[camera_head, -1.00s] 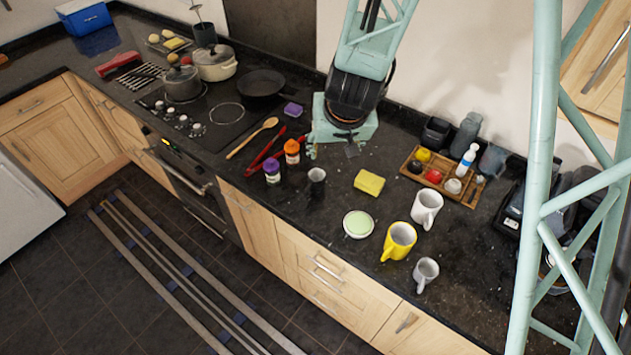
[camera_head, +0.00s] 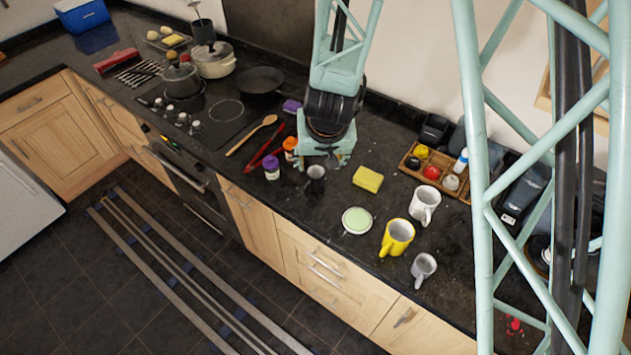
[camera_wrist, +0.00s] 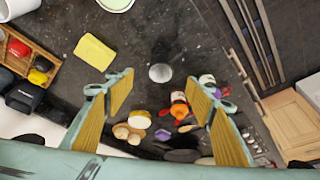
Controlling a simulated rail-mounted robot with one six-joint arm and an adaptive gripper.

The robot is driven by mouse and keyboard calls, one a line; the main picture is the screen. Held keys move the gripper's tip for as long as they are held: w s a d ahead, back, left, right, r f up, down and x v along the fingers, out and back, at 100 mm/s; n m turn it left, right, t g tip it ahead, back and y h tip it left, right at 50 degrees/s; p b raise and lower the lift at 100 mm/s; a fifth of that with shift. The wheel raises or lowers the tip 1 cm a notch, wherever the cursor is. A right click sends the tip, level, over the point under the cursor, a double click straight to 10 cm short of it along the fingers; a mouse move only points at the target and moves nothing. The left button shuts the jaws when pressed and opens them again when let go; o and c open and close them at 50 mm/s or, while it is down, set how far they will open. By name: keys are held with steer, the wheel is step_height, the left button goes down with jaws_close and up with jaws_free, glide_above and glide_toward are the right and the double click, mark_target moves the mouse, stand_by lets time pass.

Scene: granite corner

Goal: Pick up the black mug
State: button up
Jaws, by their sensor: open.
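The black mug (camera_head: 316,174) stands upright on the dark counter, its light grey inside showing from above. In the wrist view the mug (camera_wrist: 160,73) shows mainly as a pale round opening, and its dark wall blends into the counter. My gripper (camera_head: 322,163) is right behind and above the mug in the head view. In the wrist view my gripper (camera_wrist: 163,92) has its two yellow-padded fingers spread wide, with nothing between them. The mug lies beyond the fingertips, roughly centred between them. Its handle is hard to make out.
A yellow sponge (camera_head: 368,179) lies right of the mug. A purple-lidded jar (camera_head: 271,167) and an orange-lidded jar (camera_head: 290,147) stand left. A green-topped dish (camera_head: 356,221), yellow mug (camera_head: 397,238), white mug (camera_head: 424,205) and grey mug (camera_head: 423,267) stand to the right.

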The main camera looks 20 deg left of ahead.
steer(key=b, duration=0.2)
glide_toward(316, 175)
steer(key=s, duration=0.2)
steer(key=shift+w+d+f, duration=0.1)
steer(key=shift+w+f, duration=0.5)
steer(key=shift+f, duration=0.05)
steer(key=shift+f, duration=0.1)
steer(key=shift+p+x, duration=0.35)
steer(key=shift+x, duration=2.2)
steer(key=c, duration=1.1)
